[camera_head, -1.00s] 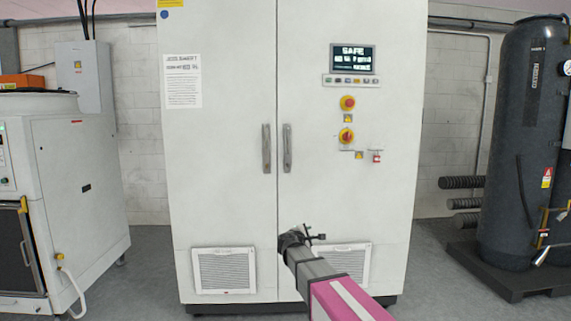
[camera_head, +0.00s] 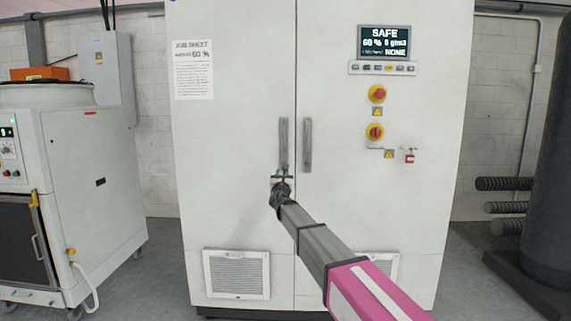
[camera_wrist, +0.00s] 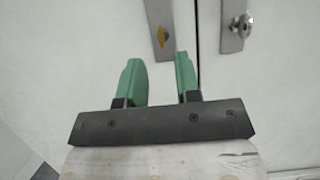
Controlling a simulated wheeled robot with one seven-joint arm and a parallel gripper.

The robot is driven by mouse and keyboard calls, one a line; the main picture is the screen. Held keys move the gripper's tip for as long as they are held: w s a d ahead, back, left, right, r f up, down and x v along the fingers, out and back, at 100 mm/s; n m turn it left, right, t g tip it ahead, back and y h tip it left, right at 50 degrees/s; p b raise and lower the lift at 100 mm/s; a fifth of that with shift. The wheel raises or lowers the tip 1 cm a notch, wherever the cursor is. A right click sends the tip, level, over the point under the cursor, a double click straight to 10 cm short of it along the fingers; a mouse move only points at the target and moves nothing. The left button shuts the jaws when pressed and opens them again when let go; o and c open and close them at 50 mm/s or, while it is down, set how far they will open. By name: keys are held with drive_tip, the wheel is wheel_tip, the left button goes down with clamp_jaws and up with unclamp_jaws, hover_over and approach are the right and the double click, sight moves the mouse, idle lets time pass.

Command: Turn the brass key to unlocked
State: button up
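A small brass key (camera_wrist: 161,37) shows at the lower end of the left handle plate (camera_wrist: 163,18) in the wrist view. It looks thin and slightly tilted; I cannot tell its lock position. My gripper (camera_wrist: 158,68) has two green fingers spread apart with nothing between them. The key is beyond the fingertips, roughly in line with the gap, and appears apart from them. In the head view my gripper (camera_head: 281,180) is at the lower end of the left door handle (camera_head: 283,140), and the key cannot be made out there.
The right door handle (camera_head: 307,145) is close beside; its plate bears a round metal fitting (camera_wrist: 241,24). The right door carries a display (camera_head: 384,42) reading SAFE, red-and-yellow knobs (camera_head: 375,132) and a small red padlock-like item (camera_head: 410,157). A white machine (camera_head: 90,180) stands left.

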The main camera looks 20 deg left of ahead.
drive_tip(key=x, duration=0.9)
drive_tip(key=shift+w, duration=0.1)
clamp_jaws()
